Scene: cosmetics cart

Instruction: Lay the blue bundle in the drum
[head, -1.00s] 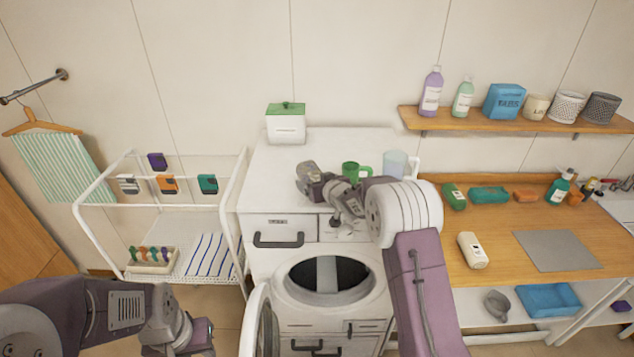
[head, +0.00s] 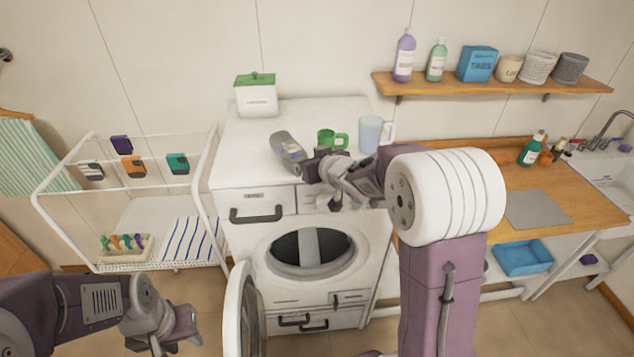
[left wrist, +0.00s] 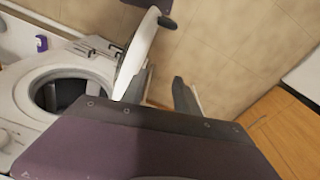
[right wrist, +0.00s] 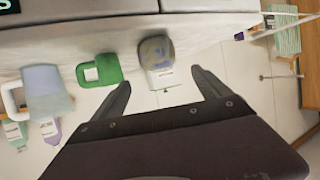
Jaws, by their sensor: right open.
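I cannot make out a blue bundle for certain. A grey-blue rounded object (head: 288,150) sits on the washer top; in the right wrist view it (right wrist: 155,48) lies ahead of the fingers. The drum (head: 288,248) is open, with a grey vertical strip inside that I cannot identify. It also shows in the left wrist view (left wrist: 48,95). My right gripper (head: 312,168) is open and empty beside the grey-blue object, its fingers spread in the right wrist view (right wrist: 161,80). My left gripper (head: 190,325) is open and empty, low left of the washer door.
The open washer door (head: 242,310) stands between my left gripper and the drum. A green mug (head: 326,138) and a pitcher (head: 369,134) stand near my right gripper. A striped cloth (head: 190,245) lies on the cart's lower shelf. A blue tray (head: 524,258) sits under the counter.

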